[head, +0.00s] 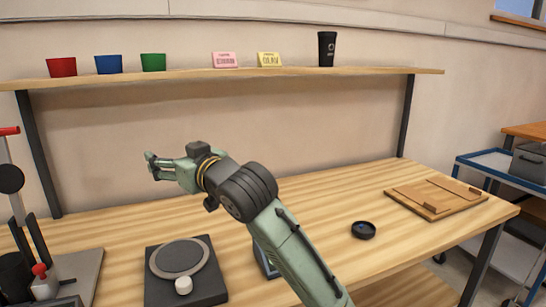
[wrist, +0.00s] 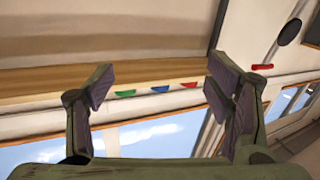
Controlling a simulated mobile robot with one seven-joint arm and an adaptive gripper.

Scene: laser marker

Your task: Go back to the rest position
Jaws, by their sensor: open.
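My gripper (head: 160,166) is raised above the left part of the wooden workbench (head: 330,200), pointing to the left. In the wrist view its two fingers (wrist: 160,88) stand wide apart with nothing between them. My green arm reaches up from the bottom of the head view and hides part of the bench and a blue-edged item (head: 264,262) behind it.
Below are a round-plate device (head: 186,285), a black dish (head: 363,230), a wooden board (head: 434,198) and a lever press (head: 40,280).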

